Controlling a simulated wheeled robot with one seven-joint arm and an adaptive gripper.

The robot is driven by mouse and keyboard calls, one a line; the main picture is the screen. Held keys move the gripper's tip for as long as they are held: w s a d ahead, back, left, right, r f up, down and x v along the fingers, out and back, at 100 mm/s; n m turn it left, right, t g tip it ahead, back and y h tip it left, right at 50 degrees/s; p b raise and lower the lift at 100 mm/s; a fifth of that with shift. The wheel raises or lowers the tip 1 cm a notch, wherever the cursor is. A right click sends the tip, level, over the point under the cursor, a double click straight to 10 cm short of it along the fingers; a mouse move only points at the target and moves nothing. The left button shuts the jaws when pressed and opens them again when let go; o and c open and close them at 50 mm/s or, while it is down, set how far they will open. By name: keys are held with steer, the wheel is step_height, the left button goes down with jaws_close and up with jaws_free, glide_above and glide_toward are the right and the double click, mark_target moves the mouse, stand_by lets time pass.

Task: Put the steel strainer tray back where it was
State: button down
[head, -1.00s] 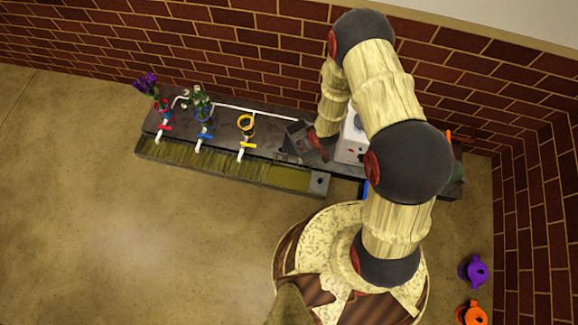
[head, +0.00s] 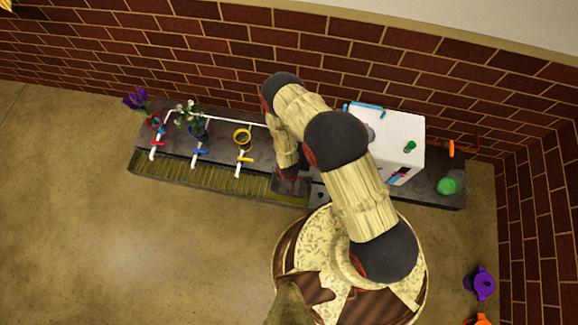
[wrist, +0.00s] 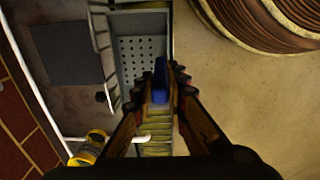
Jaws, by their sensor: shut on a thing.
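The steel strainer tray (wrist: 134,62) is a grey perforated plate with raised sides in the wrist view. It lines up with the long trough (head: 185,181), by the end of the slatted stretch. I cannot tell whether it rests in the trough or hangs just above it. My gripper (wrist: 160,92) is shut on a blue grip (wrist: 160,72) at the tray's edge. In the head view my gripper (head: 290,186) is over the right part of the trough, and my arm and gripper hide the tray there.
A white box (head: 393,140) stands on the dark counter at right, with a green lump (head: 447,185) beyond it. Red, blue and yellow-handled taps (head: 241,160) and vases line the left. A dark square (wrist: 68,52) lies on the counter. The floor in front is clear.

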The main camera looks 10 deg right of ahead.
step_height(320, 180, down, 17)
steer(key=b, duration=0.6)
steer(key=c, duration=1.8)
jaws_free()
steer(key=shift+c, duration=0.2)
steer(key=shift+o, duration=0.4)
